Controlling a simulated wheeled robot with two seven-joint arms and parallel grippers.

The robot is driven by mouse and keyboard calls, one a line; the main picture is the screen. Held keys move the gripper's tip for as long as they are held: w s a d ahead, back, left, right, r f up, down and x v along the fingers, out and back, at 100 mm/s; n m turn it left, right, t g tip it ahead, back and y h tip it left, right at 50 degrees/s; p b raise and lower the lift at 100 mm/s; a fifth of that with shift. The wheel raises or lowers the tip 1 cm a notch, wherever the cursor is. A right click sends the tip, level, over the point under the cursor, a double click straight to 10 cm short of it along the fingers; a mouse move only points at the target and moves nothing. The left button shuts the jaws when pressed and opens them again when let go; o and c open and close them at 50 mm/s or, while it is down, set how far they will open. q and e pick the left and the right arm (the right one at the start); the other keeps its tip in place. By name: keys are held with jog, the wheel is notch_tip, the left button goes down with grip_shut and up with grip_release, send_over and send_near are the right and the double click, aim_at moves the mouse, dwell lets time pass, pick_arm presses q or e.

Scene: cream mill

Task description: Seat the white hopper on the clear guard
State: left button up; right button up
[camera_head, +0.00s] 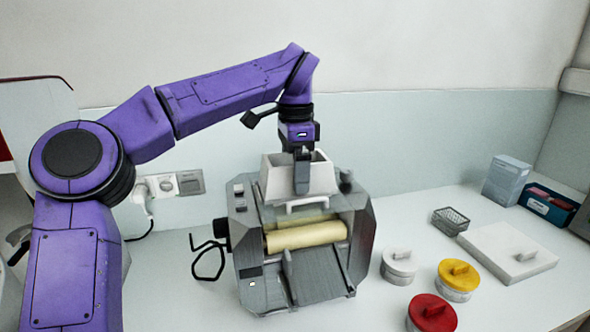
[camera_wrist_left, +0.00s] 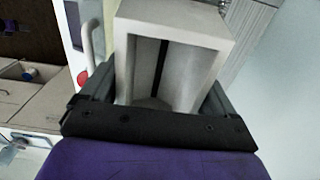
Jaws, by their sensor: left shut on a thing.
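The white hopper (camera_head: 285,181) is at the top of the grey mill (camera_head: 244,245), above the cream rollers (camera_head: 305,235). My left gripper (camera_head: 301,185) comes down from above and is shut on the hopper. In the left wrist view the hopper (camera_wrist_left: 222,28) sits between the two fingers of my left gripper (camera_wrist_left: 160,105), its open box facing the camera. The clear guard (camera_head: 300,217) appears as a see-through cover over the rollers, just under the hopper. I cannot tell whether hopper and guard touch. My right gripper is not in view.
White (camera_head: 399,262), yellow (camera_head: 457,275) and red (camera_head: 432,312) lidded pots stand right of the mill. Behind them are a wire basket (camera_head: 450,220), a flat white lidded box (camera_head: 507,247) and a blue box (camera_head: 549,203). A black crank (camera_head: 209,258) sticks out left of the mill.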

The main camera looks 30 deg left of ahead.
pick_arm(q)
jog(key=shift+f, duration=0.15)
dwell(0.3)
jog(key=o, duration=0.9)
notch_tip(320, 180, up, 11)
jog(key=shift+f+p, duration=0.2)
jog(key=shift+p, duration=0.75)
